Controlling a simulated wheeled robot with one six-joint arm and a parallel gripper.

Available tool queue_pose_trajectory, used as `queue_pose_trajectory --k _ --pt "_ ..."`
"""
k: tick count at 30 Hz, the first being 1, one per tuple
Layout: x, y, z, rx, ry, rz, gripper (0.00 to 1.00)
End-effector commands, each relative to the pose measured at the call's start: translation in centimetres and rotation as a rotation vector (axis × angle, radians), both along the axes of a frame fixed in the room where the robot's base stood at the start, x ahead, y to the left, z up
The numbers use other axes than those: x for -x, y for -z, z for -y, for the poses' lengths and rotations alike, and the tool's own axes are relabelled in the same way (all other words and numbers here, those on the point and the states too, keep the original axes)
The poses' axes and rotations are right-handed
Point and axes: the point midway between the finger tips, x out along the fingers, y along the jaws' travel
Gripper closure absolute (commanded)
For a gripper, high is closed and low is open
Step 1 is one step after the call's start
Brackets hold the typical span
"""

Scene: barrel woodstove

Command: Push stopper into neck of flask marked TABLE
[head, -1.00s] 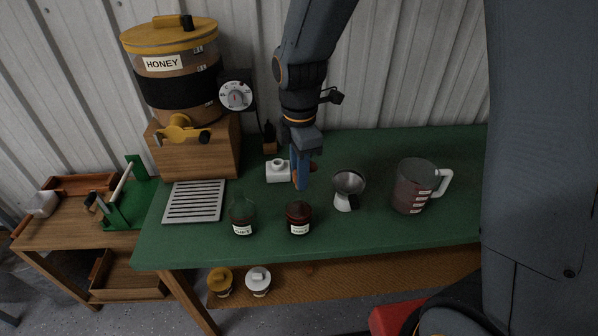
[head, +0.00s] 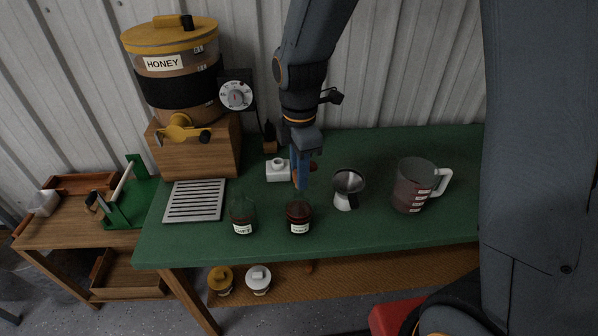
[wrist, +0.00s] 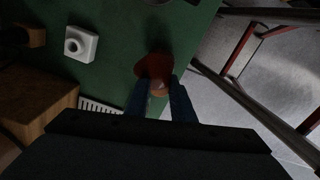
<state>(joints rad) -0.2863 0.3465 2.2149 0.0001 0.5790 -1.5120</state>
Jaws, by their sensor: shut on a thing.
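Two small flasks with white labels stand near the table's front edge: a dark greenish one (head: 242,217) on the left and a dark red-brown one (head: 299,219) on the right. The labels are too small to read surely. My gripper (head: 301,187) points down just above the right flask, its tips close to the neck; contact cannot be told. In the wrist view my gripper (wrist: 160,92) is shut on a reddish-brown rounded thing, apparently the stopper (wrist: 153,66). In the head view the fingers mostly hide it, and its alignment with the neck is unclear.
A white block (head: 278,171) is behind, a drip grate (head: 194,201) and honey tank (head: 174,80) to the left.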

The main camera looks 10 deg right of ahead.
Motion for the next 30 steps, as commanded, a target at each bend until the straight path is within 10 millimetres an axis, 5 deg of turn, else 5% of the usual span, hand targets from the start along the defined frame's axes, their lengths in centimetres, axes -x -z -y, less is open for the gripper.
queue_pose_trajectory --k 30 --pt "0.0 1.9 0.0 0.0 0.0 -0.001 0.99"
